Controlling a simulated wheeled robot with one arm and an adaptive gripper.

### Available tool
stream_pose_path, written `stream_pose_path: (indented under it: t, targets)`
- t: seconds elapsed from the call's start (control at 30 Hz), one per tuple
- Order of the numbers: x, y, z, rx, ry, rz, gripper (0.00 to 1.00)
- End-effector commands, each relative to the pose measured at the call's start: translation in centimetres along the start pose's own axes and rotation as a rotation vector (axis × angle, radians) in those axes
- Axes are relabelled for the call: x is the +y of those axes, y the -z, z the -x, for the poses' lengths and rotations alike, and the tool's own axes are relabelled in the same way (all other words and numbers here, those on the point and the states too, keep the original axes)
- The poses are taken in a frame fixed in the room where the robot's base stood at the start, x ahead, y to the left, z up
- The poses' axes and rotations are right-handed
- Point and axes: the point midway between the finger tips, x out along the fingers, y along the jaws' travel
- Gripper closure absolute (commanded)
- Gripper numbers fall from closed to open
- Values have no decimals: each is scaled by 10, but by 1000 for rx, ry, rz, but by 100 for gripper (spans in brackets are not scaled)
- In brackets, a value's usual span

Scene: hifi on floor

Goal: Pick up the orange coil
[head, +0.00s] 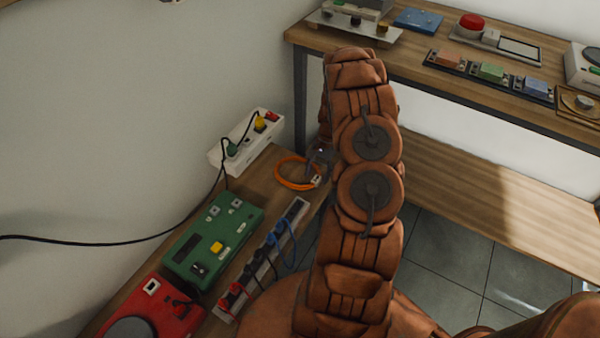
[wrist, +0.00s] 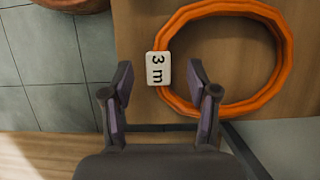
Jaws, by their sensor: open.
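The orange coil (head: 279,183) lies on the wooden bench beside my arm in the head view. In the wrist view the coil (wrist: 283,62) is a large orange ring with a white tag (wrist: 158,68) reading "3 m" on its left side. My gripper (wrist: 160,80) is open and empty, with the tag between and just ahead of its fingertips. I cannot tell its height above the bench. In the head view my gripper (head: 320,162) is mostly hidden behind my arm, with a small part showing by the coil.
A power strip (head: 262,262) with plugs, a green box (head: 213,240) and a red box (head: 152,312) lie on the same bench (head: 252,188). A white socket box (head: 245,142) stands behind the coil. A second table (head: 412,52) with several devices is at the back right.

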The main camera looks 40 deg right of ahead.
Motion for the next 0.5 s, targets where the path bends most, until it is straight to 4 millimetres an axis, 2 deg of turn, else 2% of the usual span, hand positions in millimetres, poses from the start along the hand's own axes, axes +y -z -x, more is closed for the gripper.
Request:
stream_pose_path:
  t: [0.1,0.3,0.5]
  targets:
    - [0,-1,-9,-2,0,0,41]
    - [0,0,-9,0,1,0,41]
    - [0,0,-9,0,1,0,62]
